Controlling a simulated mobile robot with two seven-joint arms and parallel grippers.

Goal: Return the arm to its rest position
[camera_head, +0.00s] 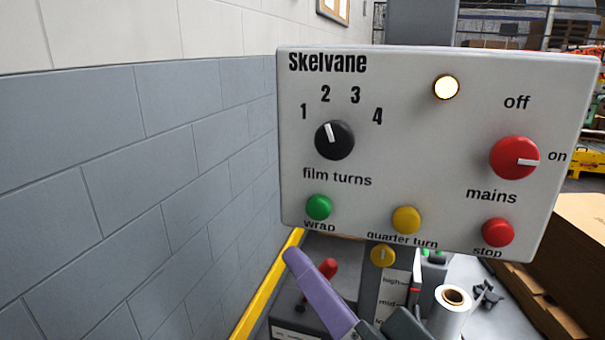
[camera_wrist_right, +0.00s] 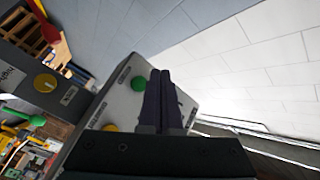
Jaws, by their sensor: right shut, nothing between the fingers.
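My right gripper (camera_head: 291,257) shows as a purple finger rising below the lower left of the panel, under the green wrap button (camera_head: 318,207). In the right wrist view my right gripper's fingers (camera_wrist_right: 160,73) are together, with nothing between them, next to the green button (camera_wrist_right: 138,84). I cannot tell whether they touch the panel. The white Skelvane panel (camera_head: 400,180) has a lit lamp (camera_head: 446,87). Its black film turns knob (camera_head: 334,140) points to about 2. Its red mains knob (camera_head: 514,158) points to on. My left gripper is not in view.
A grey block wall (camera_head: 140,180) runs close along the left. A yellow quarter turn button (camera_head: 406,220) and red stop button (camera_head: 497,232) are on the panel. Below stand a red-handled lever (camera_head: 328,268), a yellow knob (camera_head: 383,256) and a film roll (camera_head: 450,312). Cardboard (camera_head: 565,260) lies right.

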